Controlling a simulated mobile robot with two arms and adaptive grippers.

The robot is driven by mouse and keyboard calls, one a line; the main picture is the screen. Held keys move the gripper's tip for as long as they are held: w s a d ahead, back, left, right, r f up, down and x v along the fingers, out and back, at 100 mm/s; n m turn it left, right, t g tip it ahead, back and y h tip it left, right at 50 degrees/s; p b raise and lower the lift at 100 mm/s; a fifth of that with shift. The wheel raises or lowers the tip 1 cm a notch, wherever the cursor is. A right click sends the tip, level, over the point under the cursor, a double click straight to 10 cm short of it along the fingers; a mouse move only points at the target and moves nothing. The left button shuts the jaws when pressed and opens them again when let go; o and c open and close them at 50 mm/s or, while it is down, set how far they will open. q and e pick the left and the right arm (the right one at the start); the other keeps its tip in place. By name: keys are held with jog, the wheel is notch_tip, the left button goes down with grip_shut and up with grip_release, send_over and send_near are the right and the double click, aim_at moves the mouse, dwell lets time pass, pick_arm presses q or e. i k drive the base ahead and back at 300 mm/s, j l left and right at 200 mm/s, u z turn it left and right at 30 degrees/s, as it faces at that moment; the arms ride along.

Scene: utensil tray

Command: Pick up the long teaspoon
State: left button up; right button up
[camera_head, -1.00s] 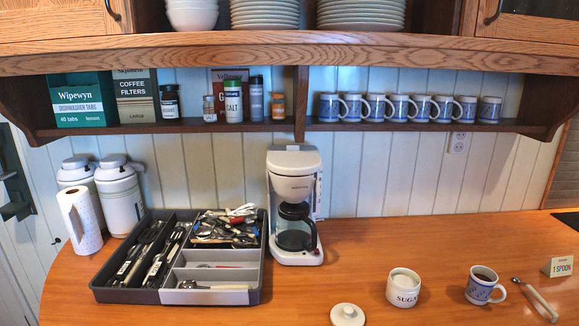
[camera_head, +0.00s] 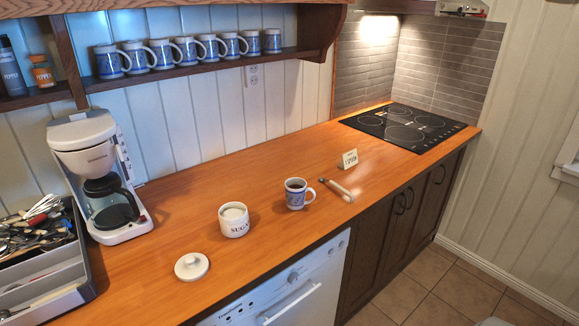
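A spoon-like utensil (camera_head: 338,189) with a thick pale handle and a small metal end lies on the counter to the right of the blue-and-white mug (camera_head: 295,194). I cannot tell whether it is the long teaspoon. The utensil tray (camera_head: 84,278) is cut off at the left edge. Jumbled metal utensils (camera_head: 36,230) fill its back compartment, and single pieces in it are hard to make out. Part of a metal utensil shows in its front compartment at the picture's edge. Neither of my grippers is in view.
A coffee maker (camera_head: 92,170) stands beside the tray. The sugar pot (camera_head: 233,221), its loose lid (camera_head: 191,266) and a small sign card (camera_head: 349,159) are on the counter (camera_head: 200,190). A cooktop (camera_head: 403,126) is at the far right. The counter behind the mug is clear.

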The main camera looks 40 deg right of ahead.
aim_at(321, 179)
jog(key=z, duration=1.55)
